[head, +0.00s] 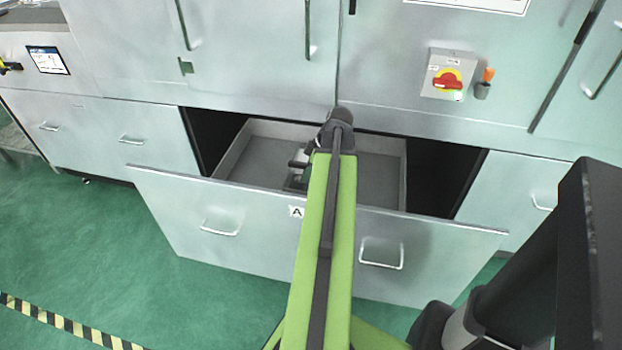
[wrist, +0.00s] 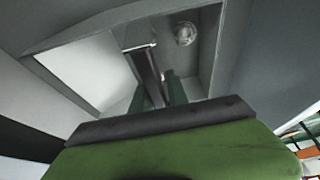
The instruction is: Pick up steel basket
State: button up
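A small round, shiny metal thing (wrist: 185,33), perhaps the steel basket, lies in the open drawer in the wrist view. It is too small and blurred to be sure, and I cannot make it out in the head view. My gripper (head: 298,168) reaches down into the drawer, partly hidden by my green arm. In the wrist view my gripper (wrist: 158,88) points toward the drawer floor, with the round thing beyond it and to the right, apart from it. I see nothing clearly held. The finger gap is too dark to judge.
The open drawer (head: 232,158) has a wide metal front with two handles and a label A. Its raised walls surround my gripper. Metal cabinets stand close behind, with a red and yellow switch (head: 447,82). The green floor (head: 130,270) at the left is clear.

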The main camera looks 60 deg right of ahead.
grip_shut()
dwell(1.1)
